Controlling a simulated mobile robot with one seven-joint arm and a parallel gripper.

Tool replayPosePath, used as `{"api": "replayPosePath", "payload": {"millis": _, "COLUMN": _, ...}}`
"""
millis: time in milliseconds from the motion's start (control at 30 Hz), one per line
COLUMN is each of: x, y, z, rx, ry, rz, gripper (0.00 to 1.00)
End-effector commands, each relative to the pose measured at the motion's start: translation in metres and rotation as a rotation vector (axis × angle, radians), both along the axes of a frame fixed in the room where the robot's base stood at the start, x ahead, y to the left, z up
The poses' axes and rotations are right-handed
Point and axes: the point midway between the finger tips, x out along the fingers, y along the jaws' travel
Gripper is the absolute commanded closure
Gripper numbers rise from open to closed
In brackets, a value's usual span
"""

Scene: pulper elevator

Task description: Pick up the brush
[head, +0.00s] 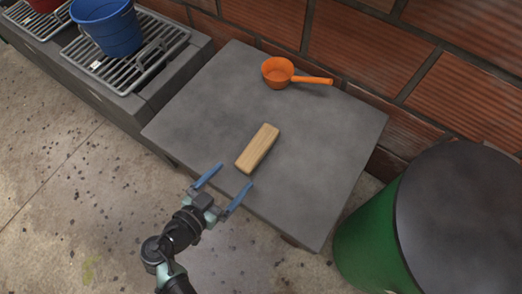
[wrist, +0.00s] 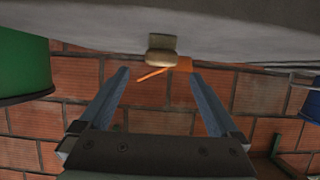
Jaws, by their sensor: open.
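The brush (head: 258,148) lies on the grey table, its light wooden back facing up and its long side slanting. In the wrist view the brush (wrist: 162,55) shows end-on near the top, with a darker part, perhaps bristles, against the table. My gripper (head: 236,175) is open and empty, its two blue fingers spread at the table's near edge, pointing at the near end of the brush. In the wrist view the brush appears beyond and between the fingertips of my gripper (wrist: 160,73), apart from them.
An orange ladle (head: 277,73) sits farther back on the table (head: 190,110). A green barrel (head: 368,230) with a dark top stands at the right. A blue bucket (head: 108,30) rests on a metal grate at the left. A brick wall (head: 360,45) runs behind the table.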

Motion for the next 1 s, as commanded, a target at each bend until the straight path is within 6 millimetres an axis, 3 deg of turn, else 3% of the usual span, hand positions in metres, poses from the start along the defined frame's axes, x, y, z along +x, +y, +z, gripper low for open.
{"api": "replayPosePath", "payload": {"millis": 300, "x": 0.043, "y": -0.031, "z": -0.021, "rx": 0.002, "ry": 0.0, "rz": -0.002, "gripper": 0.03}}
{"api": "replayPosePath", "payload": {"millis": 533, "x": 0.056, "y": -0.041, "z": -0.025, "rx": 0.003, "ry": 0.0, "rz": -0.003, "gripper": 0.03}}
{"api": "replayPosePath", "payload": {"millis": 800, "x": 0.086, "y": -0.062, "z": -0.036, "rx": 0.002, "ry": 0.001, "rz": -0.003, "gripper": 0.03}}
{"api": "replayPosePath", "payload": {"millis": 1000, "x": 0.091, "y": -0.065, "z": -0.037, "rx": 0.003, "ry": 0.0, "rz": 0.0, "gripper": 0.03}}
